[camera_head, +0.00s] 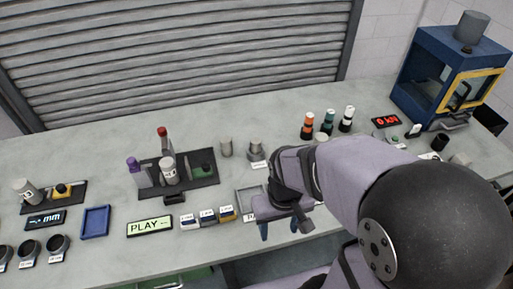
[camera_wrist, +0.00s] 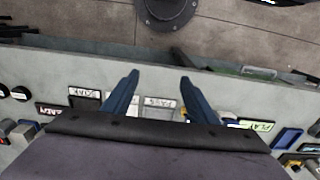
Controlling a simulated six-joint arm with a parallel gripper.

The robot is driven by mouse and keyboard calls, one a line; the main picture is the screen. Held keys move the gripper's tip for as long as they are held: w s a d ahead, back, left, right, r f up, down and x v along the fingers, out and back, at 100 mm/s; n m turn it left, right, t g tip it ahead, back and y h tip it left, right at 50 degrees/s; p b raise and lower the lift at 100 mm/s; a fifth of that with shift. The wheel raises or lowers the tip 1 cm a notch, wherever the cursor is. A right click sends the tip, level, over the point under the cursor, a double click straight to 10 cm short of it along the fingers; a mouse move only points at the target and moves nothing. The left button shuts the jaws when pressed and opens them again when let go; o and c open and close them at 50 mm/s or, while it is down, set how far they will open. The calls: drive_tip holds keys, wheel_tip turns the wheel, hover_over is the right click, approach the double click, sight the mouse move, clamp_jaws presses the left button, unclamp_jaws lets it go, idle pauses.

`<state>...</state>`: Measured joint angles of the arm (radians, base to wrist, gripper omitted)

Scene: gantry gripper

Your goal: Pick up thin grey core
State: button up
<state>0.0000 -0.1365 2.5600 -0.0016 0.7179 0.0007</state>
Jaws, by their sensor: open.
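A plain grey cylinder (camera_head: 226,147) stands upright near the middle of the bench in the head view. A second grey piece (camera_head: 256,149) with a wider foot stands just right of it. I cannot tell for sure which one is the thin grey core. My gripper (camera_head: 285,228) hangs near the bench's front edge, in front and to the right of both, apart from them. In the wrist view its two blue fingers (camera_wrist: 159,77) are spread with nothing between them. No grey core is clear in that view.
A dark tray (camera_head: 148,190) with bottles stands left of the cylinders. Labelled small boxes (camera_head: 207,218) and a PLAY sign (camera_head: 150,226) line the front. Several capped bottles (camera_head: 327,123) stand behind my arm. A blue press (camera_head: 425,80) is at back right. The bench's back left is clear.

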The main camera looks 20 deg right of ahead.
sight(252, 149)
idle(0.6)
